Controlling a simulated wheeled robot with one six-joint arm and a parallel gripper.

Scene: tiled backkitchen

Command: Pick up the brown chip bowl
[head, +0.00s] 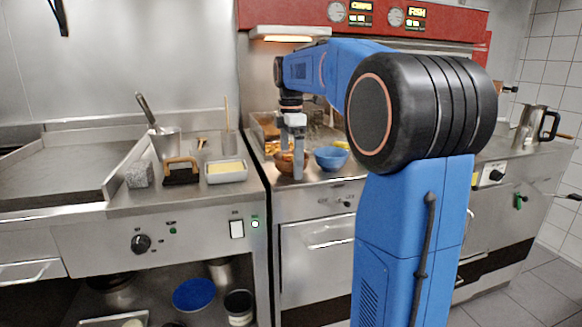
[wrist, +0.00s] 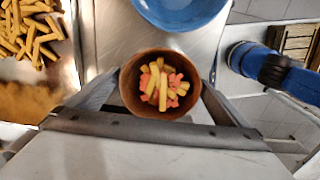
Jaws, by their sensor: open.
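The brown chip bowl (wrist: 131,88) is in the middle of the wrist view, upright on the steel counter, with yellow chips and pinkish-red pieces inside. In the head view it (head: 283,163) is partly hidden behind my gripper (head: 294,152). In the wrist view my gripper (wrist: 160,86) is open, with one finger on the left side of the bowl and one on the right. The fingers look very near its wall; I cannot tell whether they touch it.
A blue bowl (head: 331,158) stands just right of the brown one; it shows at the top of the wrist view (wrist: 180,12). Loose chips (wrist: 30,28) lie in the fryer area at left. A butter dish (head: 227,172) stands on the left counter.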

